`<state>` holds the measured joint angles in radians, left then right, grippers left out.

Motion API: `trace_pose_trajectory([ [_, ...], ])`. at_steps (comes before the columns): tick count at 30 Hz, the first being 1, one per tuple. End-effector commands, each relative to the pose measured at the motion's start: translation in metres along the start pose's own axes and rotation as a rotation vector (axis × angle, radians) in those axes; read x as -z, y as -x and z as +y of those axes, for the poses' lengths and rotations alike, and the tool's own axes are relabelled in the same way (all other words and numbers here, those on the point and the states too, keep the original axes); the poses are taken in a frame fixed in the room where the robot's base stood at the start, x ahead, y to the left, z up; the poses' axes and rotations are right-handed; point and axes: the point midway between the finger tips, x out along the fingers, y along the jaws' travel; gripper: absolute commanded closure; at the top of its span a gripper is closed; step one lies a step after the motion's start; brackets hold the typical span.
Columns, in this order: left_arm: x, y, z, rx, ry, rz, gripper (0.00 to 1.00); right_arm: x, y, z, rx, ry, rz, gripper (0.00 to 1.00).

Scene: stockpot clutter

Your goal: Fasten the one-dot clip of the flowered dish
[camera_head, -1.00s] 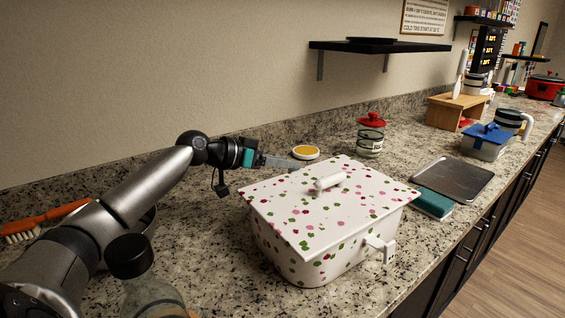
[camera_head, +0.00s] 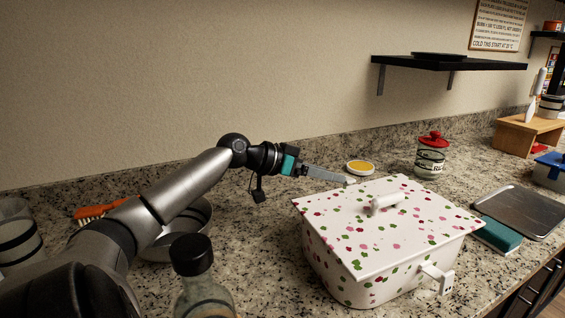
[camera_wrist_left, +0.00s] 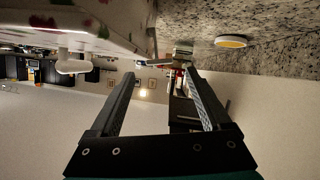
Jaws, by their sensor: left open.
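The flowered dish (camera_head: 335,262) is a white box with red, pink and green spots, standing on the granite counter. Its spotted lid (camera_head: 350,225) lies on top, with a white handle (camera_head: 385,203). A white clip (camera_head: 440,278) juts out from the dish's near right side; I cannot make out its dot count. The dish's far side is hidden. My left gripper (camera_head: 349,180) is open and empty, just behind the lid's far left edge. In the left wrist view, the open fingers (camera_wrist_left: 160,75) have nothing between them, and the lid handle (camera_wrist_left: 72,64) shows at the left.
A yellow-topped round container (camera_head: 360,168) and a red-lidded jar (camera_head: 432,155) stand behind the dish. A metal bowl (camera_head: 180,240), a brush (camera_head: 100,209) and a black-capped bottle (camera_head: 200,285) are left.

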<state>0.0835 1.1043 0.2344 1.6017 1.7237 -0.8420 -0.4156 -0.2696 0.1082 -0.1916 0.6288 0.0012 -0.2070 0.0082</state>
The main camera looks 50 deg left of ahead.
Motion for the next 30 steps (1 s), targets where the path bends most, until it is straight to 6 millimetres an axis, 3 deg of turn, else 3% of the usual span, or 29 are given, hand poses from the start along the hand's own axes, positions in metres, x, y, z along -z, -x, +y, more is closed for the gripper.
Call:
trace_pose_trajectory([
  [24, 0.001, 0.094, 0.000, 0.001, -0.001, 0.000, 0.19, -0.006, 0.013, -0.006, 0.008, 0.003, -0.014, 1.00],
  [30, 0.001, 0.109, 0.000, 0.000, -0.001, 0.000, 0.19, -0.010, 0.016, -0.009, 0.013, 0.004, -0.021, 1.00],
])
